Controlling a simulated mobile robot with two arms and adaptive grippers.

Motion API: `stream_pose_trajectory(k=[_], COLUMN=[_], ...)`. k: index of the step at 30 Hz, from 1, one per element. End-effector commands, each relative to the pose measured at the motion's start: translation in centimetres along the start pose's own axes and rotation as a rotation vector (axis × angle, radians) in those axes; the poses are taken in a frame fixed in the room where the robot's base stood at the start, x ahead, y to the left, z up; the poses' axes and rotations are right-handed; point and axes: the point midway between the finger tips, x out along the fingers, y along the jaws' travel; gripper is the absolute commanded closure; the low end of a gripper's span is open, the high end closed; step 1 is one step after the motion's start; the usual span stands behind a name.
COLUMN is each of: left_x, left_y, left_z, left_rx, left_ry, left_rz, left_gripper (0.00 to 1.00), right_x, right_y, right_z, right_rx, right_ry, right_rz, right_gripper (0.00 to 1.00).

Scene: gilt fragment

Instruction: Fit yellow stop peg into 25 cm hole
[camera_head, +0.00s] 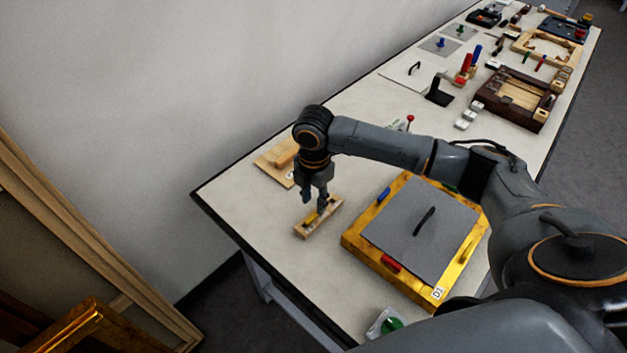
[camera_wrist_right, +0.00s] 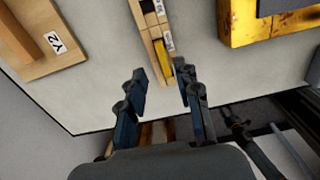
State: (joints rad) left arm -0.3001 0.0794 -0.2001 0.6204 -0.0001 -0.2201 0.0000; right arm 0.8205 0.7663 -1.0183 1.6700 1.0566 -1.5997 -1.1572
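The yellow stop peg (camera_wrist_right: 162,56) lies in the near compartment of a narrow wooden tray (camera_head: 302,233). It also shows in the head view as a small yellow piece (camera_head: 311,217). My right gripper (camera_head: 316,203) points down above this tray, its fingers covering part of it in the head view. In the right wrist view, the right gripper (camera_wrist_right: 161,82) is open with nothing between its fingers, and the peg lies just beyond the gap. I cannot make out a hole marked 25 cm. My left gripper is not in view.
A gilt frame (camera_head: 352,241) labelled D1 holds a grey panel (camera_head: 400,225) with a black handle; a red piece (camera_head: 390,263) and a blue piece (camera_head: 384,194) sit on its edges. A wooden board (camera_wrist_right: 30,40) labelled Y2 lies behind the tray. The table's front-left edge is clear.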

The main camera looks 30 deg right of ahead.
Motion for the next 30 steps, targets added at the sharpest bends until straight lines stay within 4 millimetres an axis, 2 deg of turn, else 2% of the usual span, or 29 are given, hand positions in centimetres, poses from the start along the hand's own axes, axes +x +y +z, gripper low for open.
stream_pose_trajectory(k=[1, 6, 12, 18, 30], left_x=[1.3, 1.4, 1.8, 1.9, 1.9], left_y=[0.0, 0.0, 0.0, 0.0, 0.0], left_z=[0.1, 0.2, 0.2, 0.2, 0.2], left_rx=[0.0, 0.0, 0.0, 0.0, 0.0], left_ry=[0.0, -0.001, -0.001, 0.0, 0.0], left_rz=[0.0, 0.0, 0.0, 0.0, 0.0], left_gripper=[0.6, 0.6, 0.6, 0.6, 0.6], right_x=[-0.7, -5.1, -8.3, -9.5, -9.5], right_y=[0.4, 0.3, 0.3, 0.2, 0.2], right_z=[0.0, 0.1, 0.0, 0.0, 0.0], right_rx=[-0.002, 0.0, -0.001, 0.0, 0.0], right_ry=[-0.001, -0.001, 0.0, 0.001, 0.001], right_rz=[0.008, 0.003, 0.001, 0.0, -0.001], right_gripper=[0.67, 0.67, 0.67, 0.67, 0.67])
